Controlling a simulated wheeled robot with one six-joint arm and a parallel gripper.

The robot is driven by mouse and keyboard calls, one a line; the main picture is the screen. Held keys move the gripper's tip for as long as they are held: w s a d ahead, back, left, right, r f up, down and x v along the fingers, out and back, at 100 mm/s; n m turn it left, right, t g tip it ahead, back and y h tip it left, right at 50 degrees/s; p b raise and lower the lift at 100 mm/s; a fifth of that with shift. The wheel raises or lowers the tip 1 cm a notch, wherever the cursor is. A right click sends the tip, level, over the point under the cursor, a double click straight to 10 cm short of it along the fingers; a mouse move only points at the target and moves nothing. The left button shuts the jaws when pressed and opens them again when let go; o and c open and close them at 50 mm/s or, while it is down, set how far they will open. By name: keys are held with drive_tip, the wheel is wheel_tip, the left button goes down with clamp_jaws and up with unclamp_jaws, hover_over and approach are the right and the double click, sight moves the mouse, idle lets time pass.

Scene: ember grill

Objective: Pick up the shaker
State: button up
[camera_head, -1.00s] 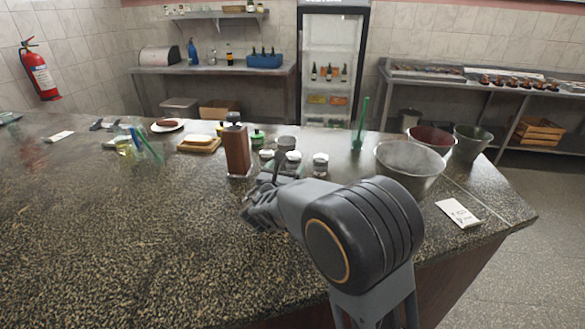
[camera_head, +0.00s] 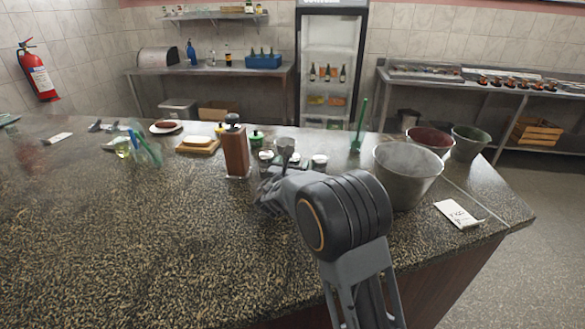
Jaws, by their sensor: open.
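Small shakers with silvery lids stand in a group on the speckled counter (camera_head: 150,230), just right of a tall brown wooden grinder (camera_head: 235,152). One shaker (camera_head: 266,156) shows beside the grinder, and another (camera_head: 319,161) stands to the right with its lower part hidden by my arm. I cannot tell which one the task means. My gripper (camera_head: 278,172) is open, low over the counter, in front of this group. Its fingers are partly hidden by my wrist, and I see nothing held in it.
A metal bucket (camera_head: 407,178) stands close on the right, with two more buckets behind it. A green bottle-like item (camera_head: 358,128) stands behind the group. A wooden board with a pale item (camera_head: 198,146) is left of the grinder. The counter's front left is clear.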

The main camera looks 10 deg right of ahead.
drive_tip(key=c, duration=0.9)
